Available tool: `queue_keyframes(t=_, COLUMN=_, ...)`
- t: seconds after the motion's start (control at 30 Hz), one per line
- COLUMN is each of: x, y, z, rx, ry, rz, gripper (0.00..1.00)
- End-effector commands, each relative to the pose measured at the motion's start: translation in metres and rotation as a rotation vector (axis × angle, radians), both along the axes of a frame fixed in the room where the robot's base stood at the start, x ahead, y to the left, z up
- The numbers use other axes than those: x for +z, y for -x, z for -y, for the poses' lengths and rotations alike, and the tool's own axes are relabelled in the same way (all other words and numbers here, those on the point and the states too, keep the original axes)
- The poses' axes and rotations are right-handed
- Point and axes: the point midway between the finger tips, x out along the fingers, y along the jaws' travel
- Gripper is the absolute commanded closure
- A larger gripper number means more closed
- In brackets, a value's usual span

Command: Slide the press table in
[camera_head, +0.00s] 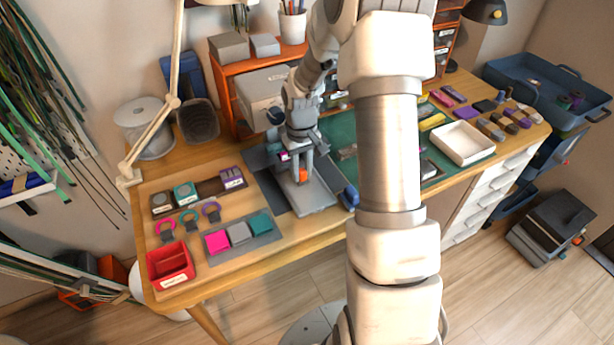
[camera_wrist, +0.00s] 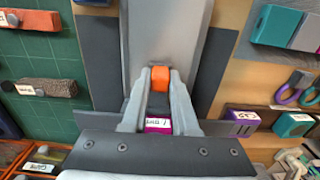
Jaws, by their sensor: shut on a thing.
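The press table (camera_head: 315,199) is a light grey plate on a dark grey base (camera_head: 269,184) near the front edge of the workbench. It also shows in the wrist view (camera_wrist: 165,28), running away from the fingers. An orange handle (camera_wrist: 160,73) stands at its near part in that view. My gripper (camera_wrist: 160,84) is shut on this handle, one finger on each side. In the head view my gripper (camera_head: 301,172) points down over the plate. A magenta labelled piece (camera_wrist: 158,125) shows between the fingers, behind the handle. The rest of the press is mostly hidden by my gripper.
Left of the press lie a tray of magenta, grey and teal blocks (camera_head: 215,243), coloured rings (camera_head: 190,216) and a red bin (camera_head: 168,278). A green mat (camera_head: 342,130) and a white tray (camera_head: 480,155) are to the right. An orange shelf (camera_head: 223,86) stands behind.

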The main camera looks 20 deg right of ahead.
Motion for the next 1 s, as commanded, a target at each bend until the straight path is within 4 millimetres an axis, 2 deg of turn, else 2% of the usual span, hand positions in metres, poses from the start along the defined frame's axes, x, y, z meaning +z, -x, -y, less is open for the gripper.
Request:
queue_keyframes(t=0.43, x=0.0014, y=-0.0065, z=0.0001, rx=0.000, ry=0.002, rz=0.008, gripper=1.00)
queue_keyframes(t=0.47, x=0.0014, y=-0.0066, z=0.0001, rx=0.000, ry=0.002, rz=0.009, gripper=0.71)
queue_keyframes(t=0.6, x=0.0010, y=-0.0057, z=0.0000, rx=0.000, ry=0.001, rz=0.006, gripper=0.46)
queue_keyframes(t=0.63, x=0.0009, y=-0.0055, z=-0.0001, rx=0.000, ry=0.001, rz=0.006, gripper=0.43)
queue_keyframes(t=1.0, x=0.0059, y=-0.0044, z=-0.0001, rx=0.000, ry=0.001, rz=0.002, gripper=0.43)
